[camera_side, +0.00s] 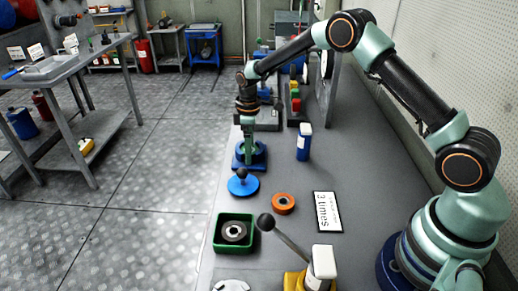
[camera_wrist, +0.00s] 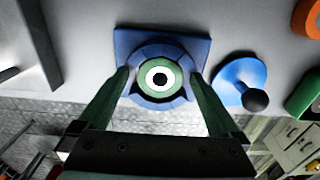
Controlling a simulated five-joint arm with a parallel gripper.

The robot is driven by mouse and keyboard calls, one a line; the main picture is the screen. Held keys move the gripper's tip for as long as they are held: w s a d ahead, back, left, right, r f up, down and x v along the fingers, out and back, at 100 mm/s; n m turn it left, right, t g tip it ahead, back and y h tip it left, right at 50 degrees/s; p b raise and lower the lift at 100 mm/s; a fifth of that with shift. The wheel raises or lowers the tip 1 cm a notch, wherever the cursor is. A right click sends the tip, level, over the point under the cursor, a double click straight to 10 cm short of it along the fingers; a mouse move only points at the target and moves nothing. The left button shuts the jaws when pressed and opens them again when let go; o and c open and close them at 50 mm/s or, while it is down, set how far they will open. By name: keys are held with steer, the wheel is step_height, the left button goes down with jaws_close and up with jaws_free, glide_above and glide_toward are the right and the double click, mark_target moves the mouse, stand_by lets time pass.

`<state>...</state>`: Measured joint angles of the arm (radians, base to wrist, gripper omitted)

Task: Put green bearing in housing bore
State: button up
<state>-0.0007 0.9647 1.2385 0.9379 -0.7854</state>
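The green bearing (camera_wrist: 177,78), a green ring with a white inner ring and dark centre, shows in the wrist view inside the outline of the blue housing (camera_wrist: 195,47). It looks to sit in the round bore, though its depth cannot be told. The blue housing (camera_side: 239,161) stands on the bench in the side view, where the bearing cannot be made out. My gripper (camera_wrist: 159,73) has its green fingers spread on either side of the bearing, with gaps between. In the side view my gripper (camera_side: 249,148) points down at the housing.
A blue disc with a black knob (camera_side: 243,187) and an orange ring (camera_side: 284,203) lie nearby. A green tray (camera_side: 220,246) holds a dark bearing.

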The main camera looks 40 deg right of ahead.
steer(key=s+r+m+t, duration=0.1)
steer(key=s+r, duration=0.1)
steer(key=r, duration=0.8)
steer(key=s+r+m, duration=0.1)
steer(key=s+r, duration=0.2)
steer(key=r, duration=0.7)
steer(key=s+r+m+t, duration=0.3)
steer(key=s+m, duration=0.4)
steer(key=s, duration=1.1)
steer(key=shift+s+t, duration=0.4)
steer(key=shift+t, duration=0.4)
